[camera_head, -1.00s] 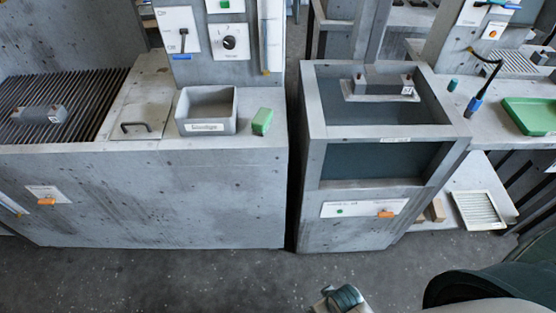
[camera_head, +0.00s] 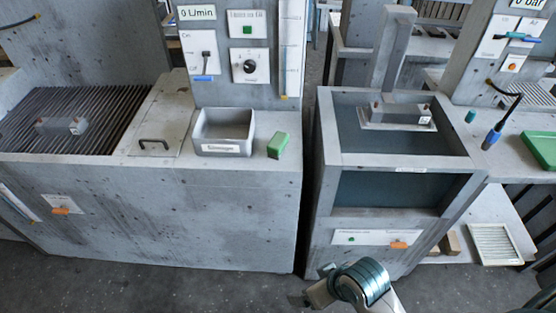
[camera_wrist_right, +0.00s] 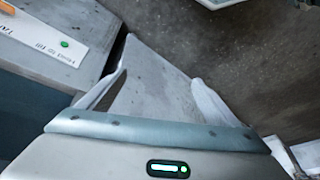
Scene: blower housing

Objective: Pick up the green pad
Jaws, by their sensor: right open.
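The green pad (camera_head: 278,145) lies on the concrete counter (camera_head: 250,175) near its right front corner, just right of a grey open box (camera_head: 224,133). It is not seen in the right wrist view. My right gripper (camera_head: 301,298) is low at the bottom of the head view, in front of the stations and well below and apart from the pad. In the right wrist view my right gripper (camera_wrist_right: 161,78) has its two fingers spread with nothing between them. My left gripper is not in view.
A sunken basin (camera_head: 398,160) stands right of the counter across a narrow gap, with a grey block (camera_head: 402,110) in it. A lidded hatch (camera_head: 157,145) and a ribbed grate (camera_head: 90,110) lie left of the box. A green tray (camera_head: 541,148) is at far right.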

